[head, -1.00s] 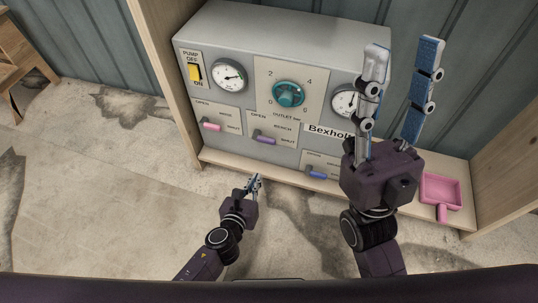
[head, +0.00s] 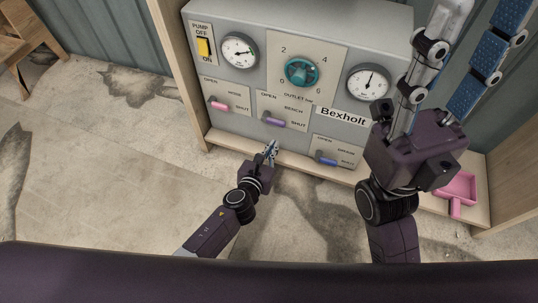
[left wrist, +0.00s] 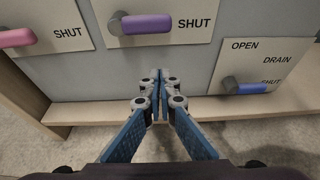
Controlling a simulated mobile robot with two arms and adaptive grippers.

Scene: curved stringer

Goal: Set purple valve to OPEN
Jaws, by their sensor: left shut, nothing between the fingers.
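The purple valve handle (head: 272,120) is on the BENCH plate, in the middle of the grey panel's lower row. It lies flat, pointing right toward SHUT. It also shows at the top of the left wrist view (left wrist: 146,24). My left gripper (head: 271,149) is shut and empty, below the purple handle and apart from it. In the left wrist view its fingertips (left wrist: 160,76) meet below and slightly right of the handle. My right gripper (head: 480,30) has its fingers spread wide, close to the camera in front of the panel's right side.
The pink valve handle (head: 219,105) is left of the purple one; the blue DRAIN handle (head: 326,161) is lower right. A teal knob (head: 302,72) and gauges sit above. A wooden shelf (head: 225,141) runs under the panel. A pink scoop (head: 459,186) lies at right.

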